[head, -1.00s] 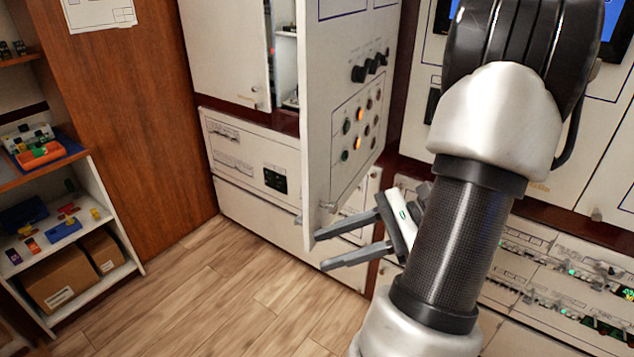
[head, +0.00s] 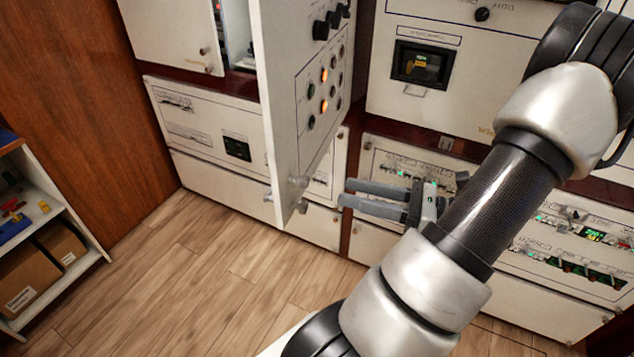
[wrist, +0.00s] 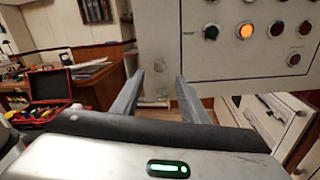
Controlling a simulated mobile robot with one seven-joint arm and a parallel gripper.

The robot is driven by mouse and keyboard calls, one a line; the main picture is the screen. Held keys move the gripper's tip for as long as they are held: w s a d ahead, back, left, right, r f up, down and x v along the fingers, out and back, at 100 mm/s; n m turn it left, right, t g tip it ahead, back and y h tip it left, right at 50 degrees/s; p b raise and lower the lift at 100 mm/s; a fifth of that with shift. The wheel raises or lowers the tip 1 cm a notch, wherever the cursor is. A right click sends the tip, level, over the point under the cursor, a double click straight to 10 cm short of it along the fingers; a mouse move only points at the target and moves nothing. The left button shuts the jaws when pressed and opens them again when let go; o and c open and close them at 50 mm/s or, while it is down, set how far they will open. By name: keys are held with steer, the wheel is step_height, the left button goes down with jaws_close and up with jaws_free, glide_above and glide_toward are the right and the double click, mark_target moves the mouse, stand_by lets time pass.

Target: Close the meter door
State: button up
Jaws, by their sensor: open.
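A white cabinet door (head: 282,125) with dark knobs, round buttons and lit orange lamps stands swung open, seen at a steep angle in the head view. I take it for the meter door; no readable label confirms this. A small knob (head: 299,182) sits low near its free edge. My gripper (head: 346,193) is open and empty, just right of the door's lower corner, its fingers pointing left toward the door. In the wrist view the door (wrist: 230,62) fills the upper right beyond my gripper (wrist: 160,78). Contact between fingers and door cannot be told.
Another white door (head: 170,35) is at the upper left, beside a gap into the cabinet. Lower panels (head: 215,140) run behind. A breaker row panel (head: 580,255) is at right. A shelf with cardboard boxes (head: 25,280) stands left. The wooden floor (head: 200,265) is clear.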

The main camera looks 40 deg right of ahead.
mark_target(308, 181)
steer(key=x, duration=0.8)
steer(key=shift+w+a, duration=0.15)
steer(key=shift+w, duration=0.15)
jaws_close()
